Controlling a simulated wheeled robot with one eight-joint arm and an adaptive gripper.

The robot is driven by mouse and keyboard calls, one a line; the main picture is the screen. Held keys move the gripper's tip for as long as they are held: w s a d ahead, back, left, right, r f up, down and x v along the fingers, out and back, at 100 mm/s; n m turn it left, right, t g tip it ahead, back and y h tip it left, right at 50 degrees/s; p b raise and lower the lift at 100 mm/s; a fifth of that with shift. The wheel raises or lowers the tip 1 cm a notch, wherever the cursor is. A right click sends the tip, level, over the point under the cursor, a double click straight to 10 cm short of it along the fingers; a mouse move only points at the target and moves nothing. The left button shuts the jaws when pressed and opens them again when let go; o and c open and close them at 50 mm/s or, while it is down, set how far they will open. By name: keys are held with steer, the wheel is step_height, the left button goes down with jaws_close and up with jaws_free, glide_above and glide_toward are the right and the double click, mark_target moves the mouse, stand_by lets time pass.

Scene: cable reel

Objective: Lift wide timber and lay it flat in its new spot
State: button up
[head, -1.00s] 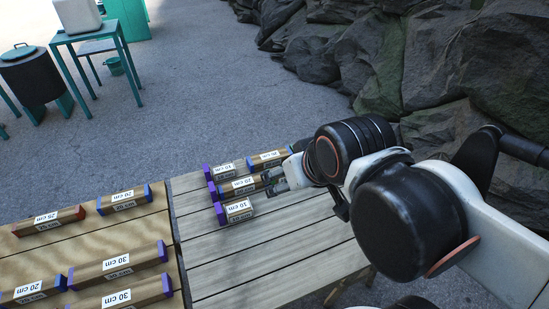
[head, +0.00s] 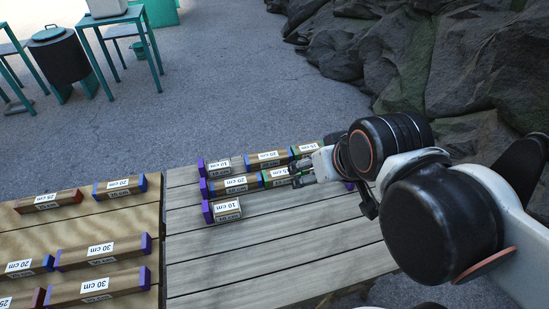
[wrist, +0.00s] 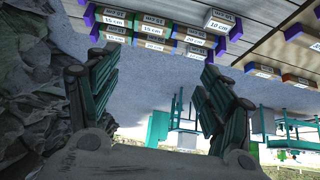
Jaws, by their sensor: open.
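Wooden timbers with coloured ends and white length labels lie flat on the pale plank table (head: 290,250). A back row holds a 10 cm piece (head: 223,166), a 20 cm piece (head: 268,160) and a 15 cm piece (head: 306,150). A second row has a 20 cm piece (head: 235,185) and a green-ended piece (head: 278,177) by my gripper. A lone 10 cm block (head: 227,210) lies in front. I cannot tell which is the wide timber.
On the browner tabletop (head: 90,222) at left lie more timbers, including a 30 cm piece (head: 102,252). The pale table's front planks are clear. Dark rocks (head: 400,60) rise behind my arm. A teal table (head: 120,25) and a black bin (head: 58,55) stand far back.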

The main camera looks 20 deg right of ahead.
steer(key=w+r+n+g+y+p, duration=0.1)
steer(key=w+r+n, duration=0.1)
steer(key=w, duration=0.5)
steer(key=w+r+n+g+p, duration=0.1)
steer(key=w+r+n, duration=0.2)
steer(key=w, duration=0.4)
steer(key=n+g+y+p, duration=0.4)
steer(key=n+g, duration=0.1)
steer(key=n, duration=0.8)
glide_above(269, 155)
steer(key=d, duration=0.5)
step_height(269, 155, down, 29)
steer(key=shift+h, duration=0.3)
steer(key=b+x, duration=0.3)
steer(key=x, duration=0.5)
steer(key=shift+w+a+f, duration=0.1)
steer(key=shift+b+x, duration=1.55)
steer(key=shift+x, duration=1.1)
